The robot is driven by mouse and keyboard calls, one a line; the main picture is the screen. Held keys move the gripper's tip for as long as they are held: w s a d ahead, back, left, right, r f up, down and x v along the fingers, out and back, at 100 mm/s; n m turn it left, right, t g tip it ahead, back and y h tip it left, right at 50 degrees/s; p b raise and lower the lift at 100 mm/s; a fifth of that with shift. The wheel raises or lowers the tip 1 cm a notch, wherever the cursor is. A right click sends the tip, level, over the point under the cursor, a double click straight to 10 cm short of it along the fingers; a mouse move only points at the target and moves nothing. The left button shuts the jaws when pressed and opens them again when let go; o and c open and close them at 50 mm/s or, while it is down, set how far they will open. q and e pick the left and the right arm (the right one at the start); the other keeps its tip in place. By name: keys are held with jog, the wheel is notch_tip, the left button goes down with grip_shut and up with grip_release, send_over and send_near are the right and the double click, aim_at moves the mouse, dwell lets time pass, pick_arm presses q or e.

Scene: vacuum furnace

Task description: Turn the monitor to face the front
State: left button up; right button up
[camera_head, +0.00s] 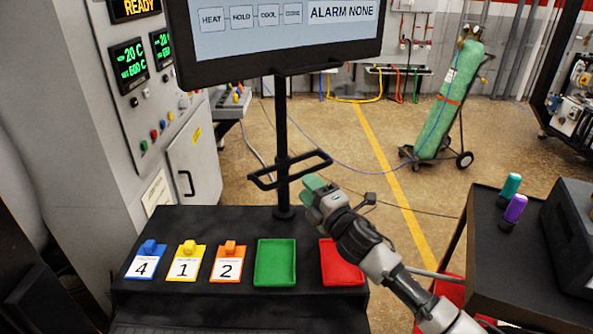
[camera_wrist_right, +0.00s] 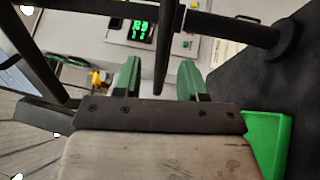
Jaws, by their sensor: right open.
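The monitor (camera_head: 283,38) shows at the top of the head view, its screen reading "ALARM NONE" and its upper part cut off. It stands on a dark pole (camera_head: 282,130) on the black console. A dark handle frame (camera_head: 290,169) is fixed around the pole below the screen. My right gripper (camera_head: 314,186) with green fingers is at the handle's right end. In the right wrist view a dark handle bar (camera_wrist_right: 164,45) reaches between the two open fingers (camera_wrist_right: 158,72); I cannot tell whether they touch it. My left gripper is not in view.
The console holds three numbered cards (camera_head: 184,261), a green tray (camera_head: 275,262) and a red tray (camera_head: 340,264) beneath my right arm. A black side table (camera_head: 500,250) stands at right. A green gas cylinder (camera_head: 450,100) is on a cart behind. The furnace cabinet (camera_head: 95,120) stands left.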

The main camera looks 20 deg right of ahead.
aim_at(296, 176)
jog(key=p+x, duration=0.1)
jog(key=x, duration=0.4)
jog(key=shift+w+f, duration=0.1)
jog(key=shift+w+a, duration=0.1)
jog(key=shift+w, duration=0.05)
jog(key=shift+c, duration=0.7)
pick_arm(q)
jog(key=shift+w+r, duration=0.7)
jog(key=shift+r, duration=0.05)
pick_arm(e)
grip_shut()
